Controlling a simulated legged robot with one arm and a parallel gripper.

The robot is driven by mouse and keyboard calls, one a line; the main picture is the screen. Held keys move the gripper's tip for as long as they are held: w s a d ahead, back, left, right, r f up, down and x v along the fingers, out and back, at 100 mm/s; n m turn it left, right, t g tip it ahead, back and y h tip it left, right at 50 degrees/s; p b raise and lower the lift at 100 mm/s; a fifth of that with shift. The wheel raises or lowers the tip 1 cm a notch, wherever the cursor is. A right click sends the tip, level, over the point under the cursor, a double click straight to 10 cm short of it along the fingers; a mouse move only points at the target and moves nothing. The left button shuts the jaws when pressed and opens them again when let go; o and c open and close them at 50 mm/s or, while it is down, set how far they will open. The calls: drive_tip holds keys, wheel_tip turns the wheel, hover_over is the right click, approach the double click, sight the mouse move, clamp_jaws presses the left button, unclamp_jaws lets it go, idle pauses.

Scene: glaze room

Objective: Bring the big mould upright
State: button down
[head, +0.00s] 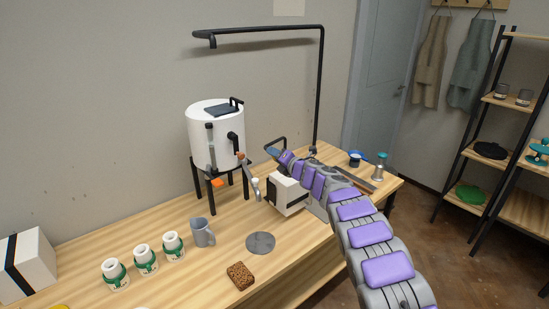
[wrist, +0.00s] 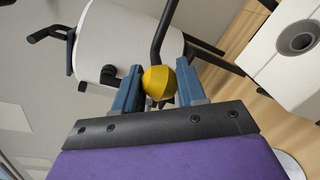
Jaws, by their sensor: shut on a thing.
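My gripper (head: 272,152) is above the table, just right of the white tank. A white block-shaped mould with a dark strap (head: 287,195) stands under my wrist, apart from the fingers. In the wrist view this mould (wrist: 292,68) shows a round grey hole in a side face, so it seems to lie on its side. Another white strapped block (head: 35,260), larger in the picture, is at the table's left end. I cannot tell surely which is the big mould.
The white tank (head: 213,132) on a black stand and a black overhead pipe (head: 265,29) rise behind. Several green-and-white jars (head: 145,259), a grey mug (head: 202,233), a grey disc (head: 260,243) and a brown sponge (head: 240,275) occupy the front. Some table between them is clear.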

drive_tip(key=shift+s+a+f, duration=0.1)
drive_tip(key=shift+a+f, duration=0.15)
drive_tip(key=shift+f, duration=0.3)
drive_tip(key=c, duration=0.9)
unclamp_jaws()
drive_tip(key=shift+o, duration=1)
drive_tip(key=shift+a+r, duration=0.1)
drive_tip(key=shift+r, duration=0.15)
drive_tip(key=shift+s+d+r, duration=0.15)
drive_tip(key=shift+s+d, duration=0.15)
drive_tip(key=shift+d, duration=0.1)
drive_tip(key=v, duration=1.6)
drive_tip(key=shift+s, duration=0.15)
drive_tip(key=shift+d, duration=0.1)
